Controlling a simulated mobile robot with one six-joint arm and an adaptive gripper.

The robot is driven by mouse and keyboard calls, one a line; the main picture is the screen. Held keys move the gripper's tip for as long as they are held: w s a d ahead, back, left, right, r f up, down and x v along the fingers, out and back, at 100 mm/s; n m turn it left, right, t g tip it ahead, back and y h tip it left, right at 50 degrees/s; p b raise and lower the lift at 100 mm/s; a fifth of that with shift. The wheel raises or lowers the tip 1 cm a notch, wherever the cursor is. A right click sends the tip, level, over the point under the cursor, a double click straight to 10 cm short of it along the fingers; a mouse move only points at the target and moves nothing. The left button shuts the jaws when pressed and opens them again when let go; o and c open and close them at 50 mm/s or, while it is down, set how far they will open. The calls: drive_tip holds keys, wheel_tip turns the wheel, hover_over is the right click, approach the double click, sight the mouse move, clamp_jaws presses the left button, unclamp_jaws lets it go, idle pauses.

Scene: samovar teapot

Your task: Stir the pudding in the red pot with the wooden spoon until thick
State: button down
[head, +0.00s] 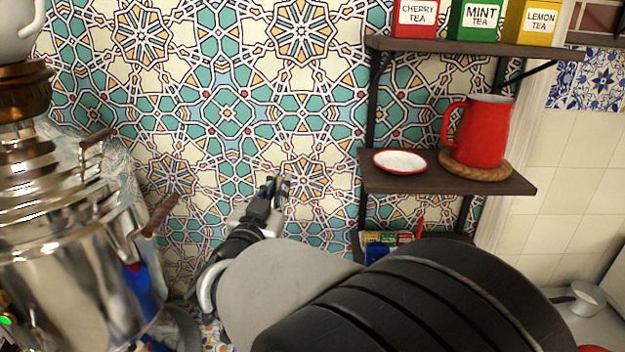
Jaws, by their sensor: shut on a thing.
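My gripper (270,190) is in the middle of the view, at the far end of my arm, in front of the patterned tile wall. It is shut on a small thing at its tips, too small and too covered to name. No wooden spoon can be made out. A small bit of something red (592,348) shows at the bottom right edge; whether it is the red pot cannot be told. No pudding is in view.
A shiny samovar (60,270) with brown handles stands close on the left. Tea tins (480,20) stand above. A small pan (578,300) is lower right.

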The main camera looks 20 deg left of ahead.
wheel_tip(320, 180, down, 9)
drive_tip(key=b, duration=0.6)
drive_tip(key=shift+w+a, duration=0.15)
drive_tip(key=shift+a, duration=0.1)
drive_tip(key=shift+w, duration=0.15)
